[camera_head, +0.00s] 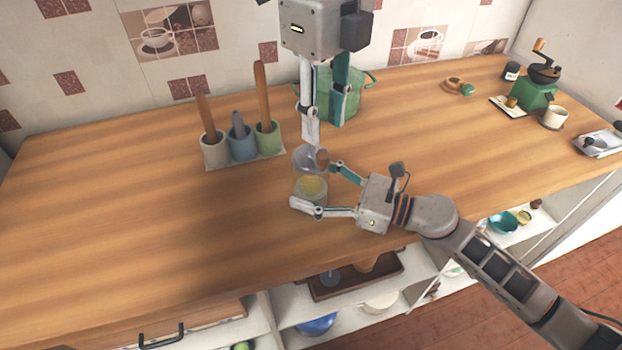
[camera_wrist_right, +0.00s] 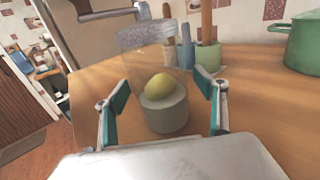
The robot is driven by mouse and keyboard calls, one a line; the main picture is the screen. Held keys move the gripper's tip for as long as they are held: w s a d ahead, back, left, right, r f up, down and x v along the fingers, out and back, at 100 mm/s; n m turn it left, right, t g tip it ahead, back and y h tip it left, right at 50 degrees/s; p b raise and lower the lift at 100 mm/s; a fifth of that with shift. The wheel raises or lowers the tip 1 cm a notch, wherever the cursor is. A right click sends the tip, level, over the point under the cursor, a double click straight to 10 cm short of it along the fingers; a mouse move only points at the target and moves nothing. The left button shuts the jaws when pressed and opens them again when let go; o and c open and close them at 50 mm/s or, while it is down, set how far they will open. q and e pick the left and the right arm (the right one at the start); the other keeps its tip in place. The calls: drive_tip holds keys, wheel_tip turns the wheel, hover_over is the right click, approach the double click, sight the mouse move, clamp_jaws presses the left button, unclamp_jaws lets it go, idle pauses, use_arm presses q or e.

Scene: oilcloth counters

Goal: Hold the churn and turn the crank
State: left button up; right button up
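The churn (camera_head: 311,188) is a clear glass jar with a yellow lump inside and a lid on top. It stands near the counter's front edge. A brown knob (camera_head: 322,158), seemingly the crank's handle, shows at its top. In the right wrist view the churn (camera_wrist_right: 165,115) stands upright between the fingers. My right gripper (camera_head: 313,184) is open around the churn, and the wrist view shows gaps on both sides of its lower part. My left gripper (camera_head: 325,133) points down just above the lid and knob, open with its fingers apart. Whether it touches the knob is unclear.
A holder (camera_head: 245,160) with several cups and upright wooden tools stands behind and left. A green pot (camera_head: 352,95) stands behind my left gripper. A green grinder (camera_head: 535,93), a white cup (camera_head: 555,117) and a tray (camera_head: 598,143) are at the right. The counter's left is clear.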

drive_tip(key=v, duration=1.2)
